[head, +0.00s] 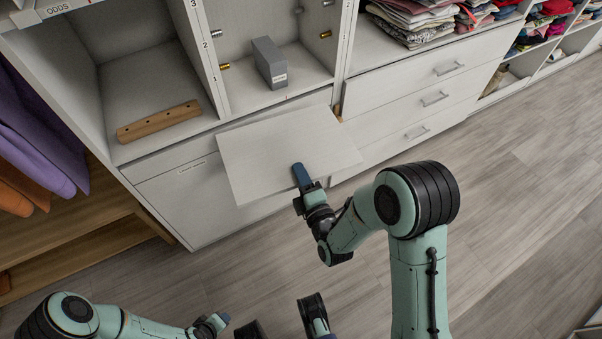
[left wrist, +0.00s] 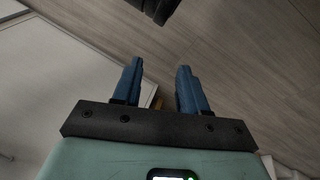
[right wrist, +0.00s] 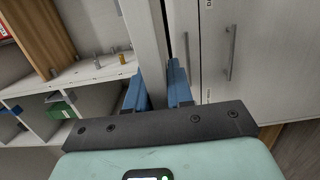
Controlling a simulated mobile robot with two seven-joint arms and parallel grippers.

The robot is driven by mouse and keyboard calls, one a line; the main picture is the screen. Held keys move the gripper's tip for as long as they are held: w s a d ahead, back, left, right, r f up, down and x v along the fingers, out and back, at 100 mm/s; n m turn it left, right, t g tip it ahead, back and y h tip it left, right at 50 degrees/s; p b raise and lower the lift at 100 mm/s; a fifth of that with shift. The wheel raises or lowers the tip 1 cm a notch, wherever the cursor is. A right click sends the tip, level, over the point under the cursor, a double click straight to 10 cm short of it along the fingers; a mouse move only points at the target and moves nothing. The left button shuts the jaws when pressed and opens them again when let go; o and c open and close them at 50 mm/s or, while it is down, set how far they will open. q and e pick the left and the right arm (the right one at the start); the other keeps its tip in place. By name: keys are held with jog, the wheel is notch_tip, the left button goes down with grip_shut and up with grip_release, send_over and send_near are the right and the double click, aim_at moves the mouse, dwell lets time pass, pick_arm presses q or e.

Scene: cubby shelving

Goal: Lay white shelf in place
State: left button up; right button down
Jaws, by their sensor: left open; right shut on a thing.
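The white shelf (head: 265,145) is a flat pale board, held tilted in front of the cubby unit in the head view. My right gripper (head: 302,176) is shut on its near edge. In the right wrist view the shelf (right wrist: 147,45) shows edge-on between the fingers (right wrist: 156,88).
A grey block (head: 268,60) stands on the numbered cubby's floor. A wooden bar with holes (head: 158,121) lies in the left cubby. Drawers (head: 430,90) with folded clothes on top (head: 412,20) are at right. Purple clothes (head: 35,140) hang at left. The floor (head: 500,200) is clear.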

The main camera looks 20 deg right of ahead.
jog(key=w+r, duration=0.1)
jog(key=w+b, duration=0.1)
jog(key=shift+w+d+r+y, duration=0.1)
jog(key=shift+w+r+y, duration=0.2)
jog(key=shift+r, duration=0.05)
jog(key=w+d+r+b, duration=0.1)
jog(key=r, duration=0.1)
jog(key=w+d+r+n+y+b, duration=0.1)
jog(key=r, duration=0.2)
jog(key=w+r+y+b, duration=0.1)
jog(key=r, duration=0.1)
jog(key=shift+d+r+n, duration=0.3)
jog(key=shift+d+n, duration=0.1)
pick_arm(q)
jog(key=s+a+f+g+b, duration=0.1)
jog(key=s+f+g, duration=0.3)
jog(key=s+f, duration=0.5)
jog(key=s+b, duration=0.1)
jog(key=s, duration=0.2)
jog(key=shift+s+a+f+n+b, duration=0.2)
jog(key=shift+a+f+n+b, duration=0.1)
jog(key=shift+a+n, duration=0.1)
pick_arm(e)
jog(key=d+r, duration=0.6)
jog(key=r, duration=0.3)
jog(key=shift+s+r, duration=0.25)
jog(key=shift+r, duration=0.1)
jog(key=shift+d+m+h, duration=0.1)
jog(key=shift+m+h, duration=0.2)
